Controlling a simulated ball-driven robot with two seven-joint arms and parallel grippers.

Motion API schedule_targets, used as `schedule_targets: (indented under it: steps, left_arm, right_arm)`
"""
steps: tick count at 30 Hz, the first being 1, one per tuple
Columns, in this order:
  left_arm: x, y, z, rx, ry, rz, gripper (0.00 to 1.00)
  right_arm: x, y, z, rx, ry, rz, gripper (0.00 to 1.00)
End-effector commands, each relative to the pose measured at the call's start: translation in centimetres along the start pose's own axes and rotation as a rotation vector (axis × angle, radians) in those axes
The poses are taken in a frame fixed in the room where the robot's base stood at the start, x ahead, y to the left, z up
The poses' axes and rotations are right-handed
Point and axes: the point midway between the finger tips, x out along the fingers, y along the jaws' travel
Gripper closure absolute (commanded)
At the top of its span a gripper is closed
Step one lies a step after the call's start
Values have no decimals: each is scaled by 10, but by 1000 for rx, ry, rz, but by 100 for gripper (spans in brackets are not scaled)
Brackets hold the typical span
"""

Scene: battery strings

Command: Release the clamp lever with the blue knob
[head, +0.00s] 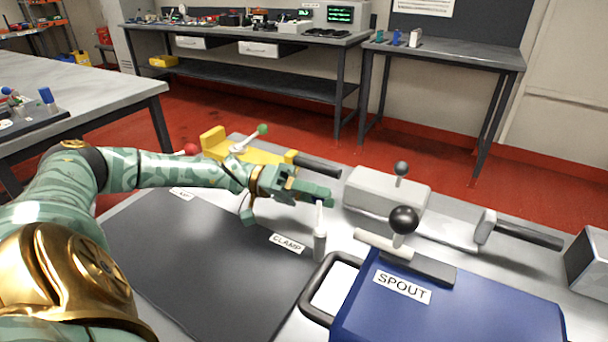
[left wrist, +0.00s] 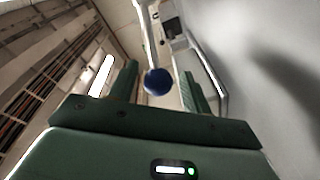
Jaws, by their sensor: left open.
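The clamp lever's pale post (head: 320,243) stands beside the CLAMP label (head: 287,243) on the bench. Its upper part goes up to my left gripper (head: 322,194), which hides the knob in the head view. In the left wrist view the blue knob (left wrist: 157,82) on its pale rod (left wrist: 149,35) sits between the two spread fingers of my left gripper (left wrist: 159,76). Gaps show on both sides of the knob, so the fingers look apart from it. The left gripper is open. My right gripper is not in view.
A blue box labelled SPOUT (head: 440,310) and a black ball-knob lever (head: 404,220) stand to the right. A grey block (head: 385,194) is behind. A yellow fixture (head: 250,153) with a green-knobbed lever (head: 262,130) is behind the arm. A dark mat (head: 200,270) lies clear in front.

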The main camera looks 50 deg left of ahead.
Motion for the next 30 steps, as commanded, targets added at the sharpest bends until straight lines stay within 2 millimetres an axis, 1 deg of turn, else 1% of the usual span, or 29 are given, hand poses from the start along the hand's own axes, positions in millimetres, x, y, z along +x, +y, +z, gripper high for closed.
schedule_targets:
  steps: [5,9,12,15,20,30]
  left_arm:
    - [-36,1,-2,0,0,-6,51]
    - [-69,0,-1,1,0,-5,51]
    - [-88,0,-1,0,0,-3,51]
    - [-102,-1,-1,0,-1,-2,51]
    - [-111,-1,-1,1,-1,-1,51]
    - [-111,-1,-1,1,-1,0,51]
  right_arm:
    - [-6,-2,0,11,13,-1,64]
    - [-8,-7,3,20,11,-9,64]
    - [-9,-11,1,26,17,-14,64]
    - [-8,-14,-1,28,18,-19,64]
    - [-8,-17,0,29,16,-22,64]
    - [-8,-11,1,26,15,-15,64]
